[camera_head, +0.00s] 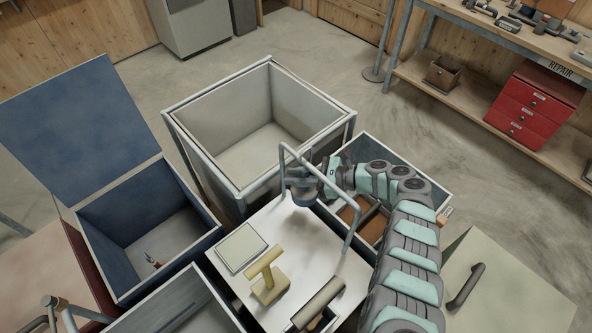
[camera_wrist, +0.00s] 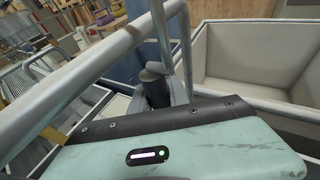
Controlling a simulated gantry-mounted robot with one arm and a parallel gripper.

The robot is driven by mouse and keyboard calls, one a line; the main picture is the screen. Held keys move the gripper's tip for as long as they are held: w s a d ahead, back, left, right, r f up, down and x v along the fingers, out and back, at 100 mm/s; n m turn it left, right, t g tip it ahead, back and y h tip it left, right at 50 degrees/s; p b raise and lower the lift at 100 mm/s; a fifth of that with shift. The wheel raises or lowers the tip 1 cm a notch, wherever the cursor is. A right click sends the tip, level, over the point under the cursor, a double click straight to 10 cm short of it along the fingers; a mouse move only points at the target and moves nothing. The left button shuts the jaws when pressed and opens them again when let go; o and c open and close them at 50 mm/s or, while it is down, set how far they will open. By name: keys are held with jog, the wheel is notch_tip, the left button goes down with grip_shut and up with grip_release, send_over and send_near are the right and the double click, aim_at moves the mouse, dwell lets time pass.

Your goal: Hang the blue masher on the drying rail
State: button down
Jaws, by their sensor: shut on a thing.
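My gripper (camera_head: 303,187) is at the end of my arm, over the white worktop, and is shut. A blue piece (camera_head: 304,198) shows at its jaws, which I take to be the blue masher; my gripper hides most of it. The grey tubular rail (camera_head: 351,222) arches over the worktop close around my gripper. In the wrist view the rail's tubes (camera_wrist: 105,55) cross close in front, and an upright blue shape (camera_wrist: 153,30) stands behind a dark cylinder. I cannot tell whether the masher touches the rail.
A large open grey bin (camera_head: 190,150) stands behind the worktop. A yellow T-shaped tool (camera_head: 267,278), a flat pale green square (camera_head: 241,248) and a dark-handled tool (camera_head: 318,302) lie in front. An open blue box (camera_head: 108,262) is at left; a box with brown contents (camera_head: 428,192) lies beneath my arm.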

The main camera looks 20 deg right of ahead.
jog(key=shift+s+a, duration=0.1)
jog(key=shift+a, duration=0.2)
jog(key=shift+a+f+b, duration=0.15)
jog(key=shift+f+b, duration=0.4)
jog(key=shift+f, duration=0.05)
jog(key=shift+d+f+b, duration=0.25)
jog(key=shift+f+b, duration=0.5)
jog(key=shift+f, duration=0.05)
jog(key=c, duration=1.2)
grip_release()
jog(key=shift+o, duration=0.2)
jog(key=shift+d, duration=0.1)
